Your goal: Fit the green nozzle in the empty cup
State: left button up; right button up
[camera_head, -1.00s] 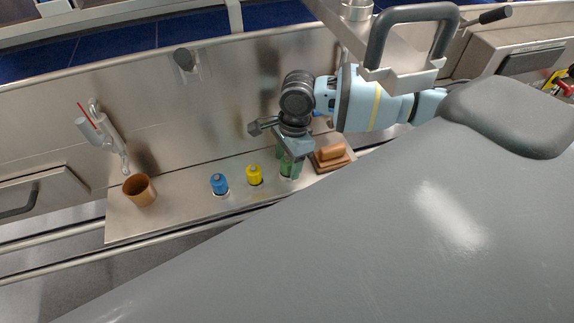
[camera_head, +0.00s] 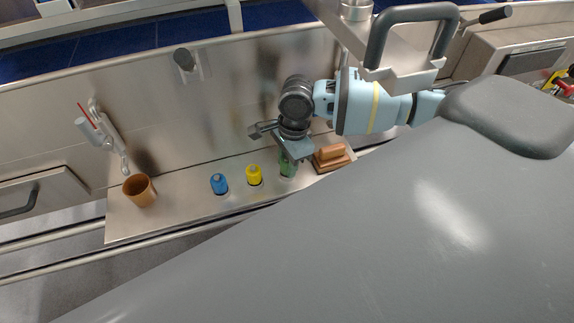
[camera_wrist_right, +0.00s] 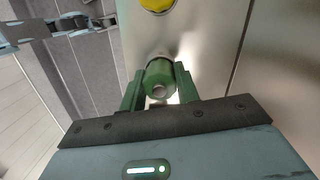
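The green nozzle (camera_wrist_right: 159,78) is between the green fingers of my right gripper (camera_wrist_right: 159,90) in the right wrist view, and the fingers appear closed against its sides. In the head view the right gripper (camera_head: 287,163) points down at the metal shelf, right of the yellow nozzle. A bright metal rim shows beside the nozzle's far end. The empty cup is mostly hidden by the nozzle and gripper, so I cannot tell how deep the nozzle sits. The blue nozzle (camera_head: 219,184) and yellow nozzle (camera_head: 254,175) stand upright in the shelf.
An orange-brown cup (camera_head: 139,190) stands at the shelf's left end. A brown block on a base (camera_head: 331,157) lies just right of my gripper. A metal wall rises behind the shelf (camera_head: 180,213). A large grey surface (camera_head: 350,240) fills the foreground.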

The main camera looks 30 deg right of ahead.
grip_shut()
jog(key=shift+r, duration=0.2)
jog(key=shift+r, duration=1.35)
